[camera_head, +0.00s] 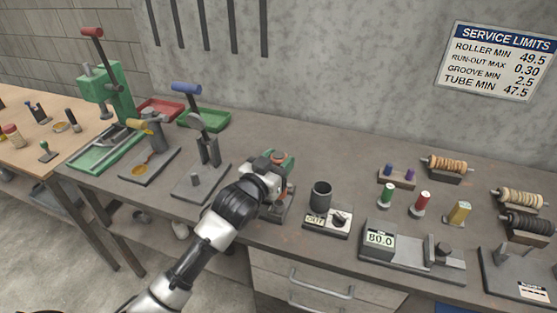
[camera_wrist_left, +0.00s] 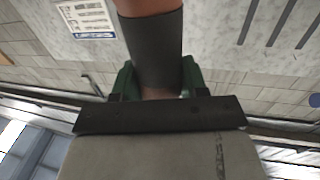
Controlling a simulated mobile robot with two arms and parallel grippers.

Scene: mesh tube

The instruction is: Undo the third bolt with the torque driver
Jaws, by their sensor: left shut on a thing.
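My left gripper (camera_head: 277,172) is at the middle of the workbench. Its green fingers (camera_wrist_left: 124,82) are shut around an upright-looking tool with a dark grey grip band (camera_wrist_left: 153,48) and orange-brown parts, which looks like the torque driver (camera_head: 279,168). In the head view the gripper and wrist cover much of it. A dark grey base (camera_head: 285,208) shows just below the held tool; whether the tool touches it I cannot tell. No bolt can be made out. My right gripper is not in view.
A dark cup (camera_head: 320,195) and a dial box (camera_head: 338,219) labelled OUT stand close on the right. A B0.0 gauge (camera_head: 380,240) is farther right. A lever fixture (camera_head: 208,150) and a green press (camera_head: 105,85) stand left. The bench behind the gripper is clear.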

